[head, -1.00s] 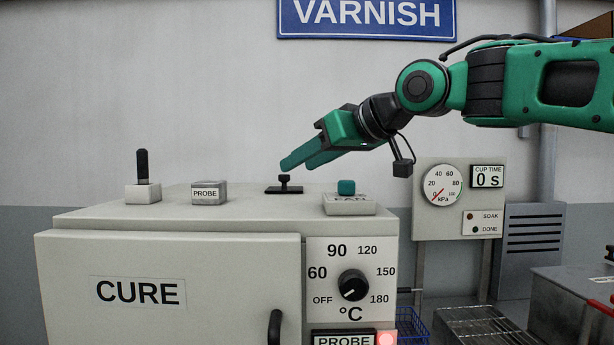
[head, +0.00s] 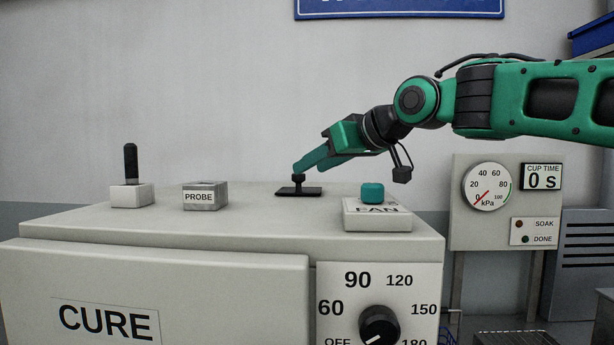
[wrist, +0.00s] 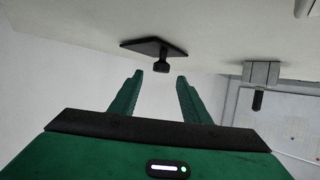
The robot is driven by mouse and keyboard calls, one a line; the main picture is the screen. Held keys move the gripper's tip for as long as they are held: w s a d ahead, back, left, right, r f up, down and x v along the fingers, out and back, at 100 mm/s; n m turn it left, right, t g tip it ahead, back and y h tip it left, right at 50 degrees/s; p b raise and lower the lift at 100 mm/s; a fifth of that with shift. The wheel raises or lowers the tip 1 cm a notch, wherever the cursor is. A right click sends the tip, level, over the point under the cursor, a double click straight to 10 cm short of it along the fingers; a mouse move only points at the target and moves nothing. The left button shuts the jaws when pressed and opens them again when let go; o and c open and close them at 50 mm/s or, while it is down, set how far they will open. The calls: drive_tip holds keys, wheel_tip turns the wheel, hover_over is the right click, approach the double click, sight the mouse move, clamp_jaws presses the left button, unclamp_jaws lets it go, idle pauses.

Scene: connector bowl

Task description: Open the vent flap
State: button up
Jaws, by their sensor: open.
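The vent flap (head: 288,192) is a small dark plate with a black knob (head: 298,181), lying flat on top of the CURE oven (head: 240,222). The flap (wrist: 140,46) and its knob (wrist: 161,66) also show in the wrist view. My gripper (head: 300,166) comes from the right, tilted down, with its fingertips close to the knob in the head view. In the wrist view, my gripper (wrist: 160,75) is open and empty. The knob is in line with the gap, just beyond the fingertips. I cannot tell whether anything touches.
The FAN box with its teal button (head: 373,193) stands right of the flap, below my arm. The PROBE block (head: 205,197) and an upright black lever (head: 131,165) stand to the left. A gauge panel (head: 505,202) is at the right. The oven top around the flap is clear.

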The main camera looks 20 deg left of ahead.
sight(305, 192)
drive_tip(key=shift+x, duration=2.3)
drive_tip(key=shift+s, duration=0.1)
clamp_jaws()
